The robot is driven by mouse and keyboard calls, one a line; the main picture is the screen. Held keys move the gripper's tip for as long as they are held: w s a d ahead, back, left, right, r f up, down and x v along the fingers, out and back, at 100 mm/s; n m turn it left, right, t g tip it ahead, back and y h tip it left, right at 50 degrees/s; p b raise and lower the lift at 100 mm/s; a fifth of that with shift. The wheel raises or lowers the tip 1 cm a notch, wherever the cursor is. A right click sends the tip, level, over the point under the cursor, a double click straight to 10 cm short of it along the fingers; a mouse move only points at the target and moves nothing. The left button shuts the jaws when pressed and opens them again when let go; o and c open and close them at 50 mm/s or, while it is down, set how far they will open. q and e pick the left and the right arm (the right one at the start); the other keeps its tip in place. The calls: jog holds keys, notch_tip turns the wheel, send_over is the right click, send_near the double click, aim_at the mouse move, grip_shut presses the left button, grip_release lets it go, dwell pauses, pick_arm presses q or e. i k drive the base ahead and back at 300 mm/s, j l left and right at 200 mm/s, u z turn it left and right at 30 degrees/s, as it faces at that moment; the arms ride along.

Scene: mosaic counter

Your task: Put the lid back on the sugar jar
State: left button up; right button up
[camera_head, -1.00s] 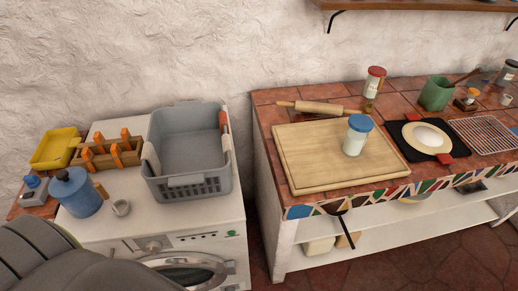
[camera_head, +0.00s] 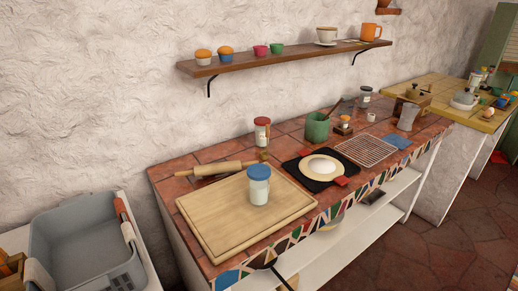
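A glass jar with white contents (camera_head: 259,190) stands upright on the wooden board, with a blue lid (camera_head: 259,172) on its top. A second jar with a red lid (camera_head: 262,121) stands behind the board, near the wall; its label (camera_head: 262,136) is too small to read. I cannot tell which jar holds sugar, and I make out no loose lid. A smaller jar with a dark lid (camera_head: 365,97) stands further right at the back.
A rolling pin (camera_head: 215,170) lies behind the cutting board (camera_head: 214,234). To the right are a black mat (camera_head: 293,167) with a plate (camera_head: 323,168), a green pot (camera_head: 317,128) and a wire rack (camera_head: 366,151). A grey basket (camera_head: 82,213) stands left. A wall shelf (camera_head: 290,59) holds cups.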

aim_at(258, 191)
jog(key=u, duration=0.4)
jog(key=l+u, duration=0.15)
jog(key=u, duration=0.25)
jog(key=l+u, duration=0.1)
jog(key=u, duration=0.3)
jog(key=k+l+u, duration=0.1)
jog(key=l+u, duration=0.15)
jog(key=l, duration=0.2)
jog(key=k+l+u, duration=0.1)
jog(key=l+u, duration=0.15)
jog(key=l, duration=0.2)
jog(key=k+l+u, duration=0.2)
jog(key=l, duration=0.2)
jog(key=k+l+u, duration=0.25)
jog(key=l, duration=0.15)
jog(key=k+l+u, duration=0.25)
jog(key=k+l, duration=0.2)
jog(key=l, duration=0.2)
jog(key=k+l, duration=0.2)
jog(key=l, duration=0.2)
